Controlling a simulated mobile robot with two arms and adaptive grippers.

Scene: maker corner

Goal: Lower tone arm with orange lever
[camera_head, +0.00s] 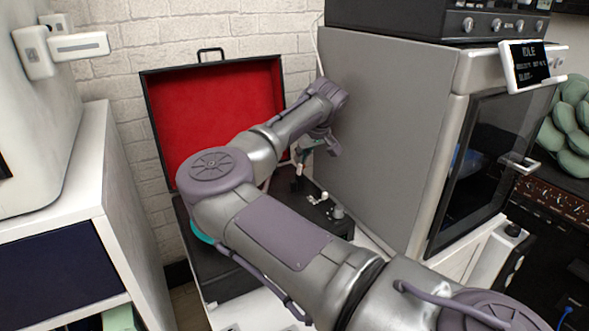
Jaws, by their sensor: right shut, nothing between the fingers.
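A black suitcase record player (222,282) stands open against the brick wall, its red-lined lid (215,110) upright. A teal edge (201,234) shows on its deck beside my arm. Small pale tone arm parts (319,199) and a silver knob (338,212) show at the deck's right side. My right arm crosses the deck and hides most of it. My right gripper (314,153) is shut and empty, above the back right of the deck, close to the grey cabinet. I cannot make out the orange lever clearly. My left gripper is not in view.
A large grey cabinet (385,130) with a dark glass door stands close on the right, with a black device (430,18) on top. A white shelf unit (85,195) stands at the left. The room between player and cabinet is narrow.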

